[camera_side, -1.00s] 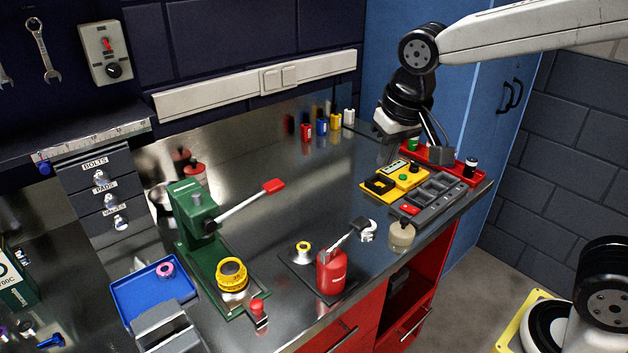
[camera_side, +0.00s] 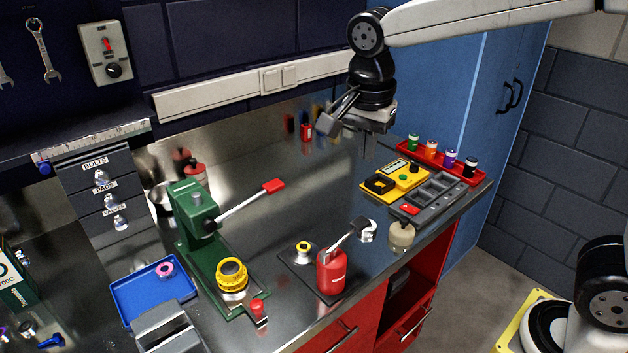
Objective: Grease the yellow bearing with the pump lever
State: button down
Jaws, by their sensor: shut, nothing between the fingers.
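A small yellow bearing (camera_side: 303,246) sits at the left of a dark plate (camera_side: 300,264) at the middle of the bench. A red grease pump (camera_side: 331,272) stands on the same plate, to its right. The pump lever (camera_side: 346,236) has a dark grip and slants up to the right from the pump's top. My gripper (camera_side: 364,154) is shut and empty, pointing down above the back of the bench, well behind the pump and apart from it. A larger yellow ring (camera_side: 232,272) sits at the green press (camera_side: 189,210).
The green press has a red-tipped lever (camera_side: 272,186). A blue tray (camera_side: 150,290) with a pink ring lies front left. A yellow meter (camera_side: 397,179), a grey organizer (camera_side: 432,196) and a red tray (camera_side: 462,174) with several small bottles stand right. A beige pot (camera_side: 401,237) stands near the front edge.

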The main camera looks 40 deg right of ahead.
aim_at(361, 220)
jog(key=shift+w+a+r+m+g, duration=0.1)
jog(key=shift+w+a+m+g, duration=0.1)
jog(key=shift+m, duration=0.65)
jog(key=shift+w+a+m+g, duration=0.1)
jog(key=shift+a+m, duration=0.05)
jog(key=shift+m, duration=0.7)
jog(key=f, duration=0.4)
jog(key=d+f, duration=0.1)
jog(key=f, duration=0.9)
jog(key=shift+d, duration=0.25)
